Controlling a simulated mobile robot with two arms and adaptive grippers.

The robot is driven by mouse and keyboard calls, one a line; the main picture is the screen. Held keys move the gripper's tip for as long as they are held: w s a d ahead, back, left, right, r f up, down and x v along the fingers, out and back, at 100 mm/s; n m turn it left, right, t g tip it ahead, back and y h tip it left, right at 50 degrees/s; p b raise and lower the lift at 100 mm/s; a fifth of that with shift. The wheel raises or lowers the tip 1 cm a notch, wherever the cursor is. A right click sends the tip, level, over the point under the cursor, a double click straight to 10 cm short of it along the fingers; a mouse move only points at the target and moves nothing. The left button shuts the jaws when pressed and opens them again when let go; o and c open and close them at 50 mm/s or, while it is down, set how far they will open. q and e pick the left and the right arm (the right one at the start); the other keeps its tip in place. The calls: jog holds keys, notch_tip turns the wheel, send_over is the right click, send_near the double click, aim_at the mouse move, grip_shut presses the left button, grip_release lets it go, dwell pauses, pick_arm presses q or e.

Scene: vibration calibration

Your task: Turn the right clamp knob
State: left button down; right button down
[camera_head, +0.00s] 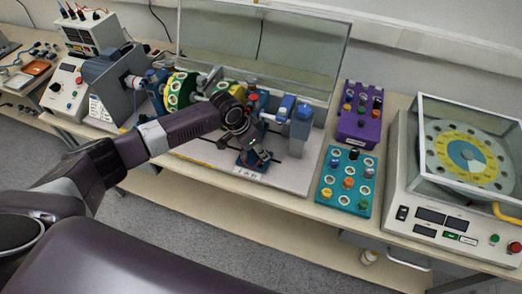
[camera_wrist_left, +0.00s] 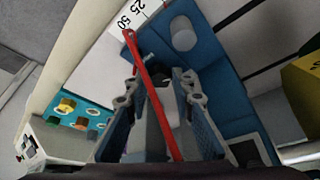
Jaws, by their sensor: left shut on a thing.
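My left arm reaches in from the left in the head view, and its gripper (camera_head: 256,152) points down over a blue clamp block (camera_head: 243,164) at the front of the white base plate. In the left wrist view the fingers (camera_wrist_left: 158,90) are shut on a grey and black piece (camera_wrist_left: 160,92), which appears to be the right clamp knob. A long red pointer (camera_wrist_left: 145,75) runs past it to a white scale (camera_wrist_left: 128,22) marked 25 and 50. The pointer tip lies near the 50. The knob is mostly hidden by the fingers. My right gripper is not in view.
The shaft rig with a yellow-green disc (camera_head: 177,92) stands behind the gripper, with a clear shield (camera_head: 262,45) at the back. Purple (camera_head: 357,128) and teal (camera_head: 331,194) socket panels and a covered dial machine (camera_head: 416,200) stand to the right.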

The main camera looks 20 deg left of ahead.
pick_arm(q)
jog(key=c, duration=1.7)
grip_release()
jog(key=shift+o, duration=0.2)
jog(key=v, duration=1.2)
